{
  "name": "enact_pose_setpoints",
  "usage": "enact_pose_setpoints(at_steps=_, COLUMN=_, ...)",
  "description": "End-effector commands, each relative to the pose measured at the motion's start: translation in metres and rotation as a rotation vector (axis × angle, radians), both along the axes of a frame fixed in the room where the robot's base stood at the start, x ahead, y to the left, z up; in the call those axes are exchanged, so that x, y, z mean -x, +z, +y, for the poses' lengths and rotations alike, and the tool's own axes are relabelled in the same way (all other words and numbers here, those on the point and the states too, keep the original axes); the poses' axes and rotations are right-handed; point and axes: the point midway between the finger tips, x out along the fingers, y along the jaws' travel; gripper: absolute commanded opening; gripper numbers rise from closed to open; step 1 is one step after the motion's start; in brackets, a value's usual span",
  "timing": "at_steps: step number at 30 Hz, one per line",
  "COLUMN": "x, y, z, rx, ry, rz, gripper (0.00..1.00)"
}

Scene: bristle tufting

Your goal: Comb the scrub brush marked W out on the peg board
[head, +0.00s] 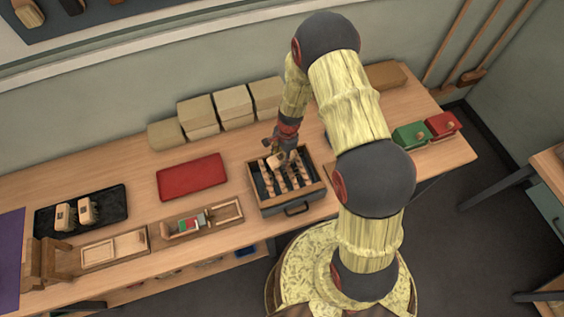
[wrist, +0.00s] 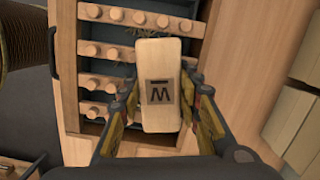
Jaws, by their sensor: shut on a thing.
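The scrub brush marked W (wrist: 159,82) has a pale wooden back with a dark W on it. In the wrist view my gripper (wrist: 160,100) is shut on it, with a finger on each side. Bristles show at its far edges, and the rest of its underside is hidden. The peg board (head: 292,178) is a wooden-framed box with rows of pegs, and it also shows in the wrist view (wrist: 92,82). The brush is over the pegs; I cannot tell whether its bristles touch them. In the head view my gripper (head: 277,157) is over the board's back half.
Two other brushes (head: 77,213) stand on a black tray (head: 112,215) at the left. A red mat (head: 191,177), a wooden tray (head: 114,249) and a narrow parts tray (head: 229,211) lie left of the board. Cardboard boxes (head: 200,115) line the wall. Green (head: 411,135) and red boxes (head: 443,124) stand right.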

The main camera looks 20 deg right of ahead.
Motion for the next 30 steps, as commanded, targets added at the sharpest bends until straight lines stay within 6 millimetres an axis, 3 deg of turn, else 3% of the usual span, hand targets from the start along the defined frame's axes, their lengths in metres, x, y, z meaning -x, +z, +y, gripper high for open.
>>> enact_pose_setpoints(at_steps=5, x=0.000, y=0.000, z=0.000, rx=0.000, ry=0.000, rz=0.001, gripper=0.10)
enact_pose_setpoints(at_steps=21, x=0.037, y=-0.004, z=0.000, rx=-0.001, ry=-0.001, rz=0.003, gripper=0.10)
enact_pose_setpoints(at_steps=30, x=0.047, y=-0.004, z=0.000, rx=-0.001, ry=0.000, rz=0.004, gripper=0.10)
